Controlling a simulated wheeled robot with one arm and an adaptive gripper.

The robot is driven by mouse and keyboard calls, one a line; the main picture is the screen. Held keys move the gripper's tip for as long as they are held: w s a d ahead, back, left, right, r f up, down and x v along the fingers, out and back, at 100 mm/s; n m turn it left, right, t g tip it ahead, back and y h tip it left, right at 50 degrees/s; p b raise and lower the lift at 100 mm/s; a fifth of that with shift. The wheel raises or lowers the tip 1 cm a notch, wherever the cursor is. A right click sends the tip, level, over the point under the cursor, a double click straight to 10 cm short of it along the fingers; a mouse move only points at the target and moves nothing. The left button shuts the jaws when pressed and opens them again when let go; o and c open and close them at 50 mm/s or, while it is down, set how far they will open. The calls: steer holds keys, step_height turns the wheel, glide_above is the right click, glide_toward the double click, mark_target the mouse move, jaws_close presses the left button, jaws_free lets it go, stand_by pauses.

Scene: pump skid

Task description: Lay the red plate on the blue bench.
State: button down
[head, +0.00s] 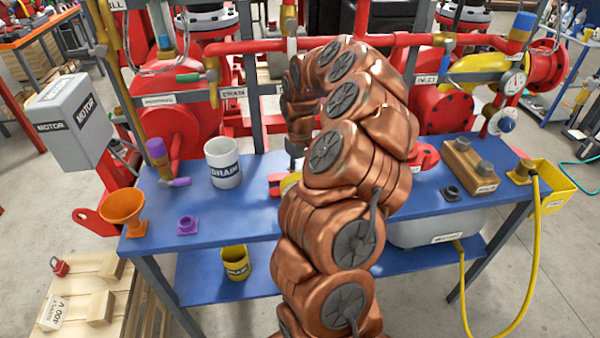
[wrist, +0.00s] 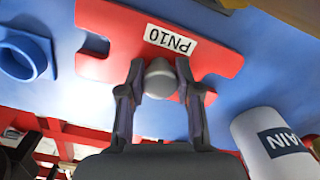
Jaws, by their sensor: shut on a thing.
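The red plate (wrist: 115,45) has a white PN10 label and a grey knob. In the wrist view my gripper (wrist: 160,85) is shut on the knob, one finger on each side. In the head view the blue bench (head: 240,215) crosses the middle, and my arm hides most of the plate; only a red edge (head: 274,184) shows.
A white DRAIN mug (head: 223,163) stands beside the plate and also shows in the wrist view (wrist: 275,143). An orange funnel (head: 122,208) and a purple fitting (head: 187,225) are at the left. A wooden block (head: 468,165) and dark fitting (head: 451,193) are at the right. Red pipework runs behind.

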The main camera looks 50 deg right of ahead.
mark_target(300, 169)
steer(key=c, duration=0.8)
jaws_free()
steer(key=shift+f, duration=0.1)
step_height(300, 169, up, 12)
steer(key=b, duration=0.3)
steer(key=a+r+n, duration=0.2)
steer(key=a+r, duration=0.1)
steer(key=a, duration=0.9)
steer(key=s+a+f+n, duration=0.1)
steer(key=s+a, duration=0.5)
steer(key=a, duration=0.2)
steer(key=s+a+f+n, duration=0.1)
steer(key=s+a, duration=0.5)
steer(key=a, duration=0.3)
steer(key=s+a+f, duration=0.2)
steer(key=s, duration=0.4)
steer(key=s+a+f+m+g, duration=0.1)
steer(key=s+f, duration=0.1)
steer(key=s, duration=0.3)
steer(key=shift+s+a+f, duration=0.35)
steer(key=shift+a+f, duration=0.05)
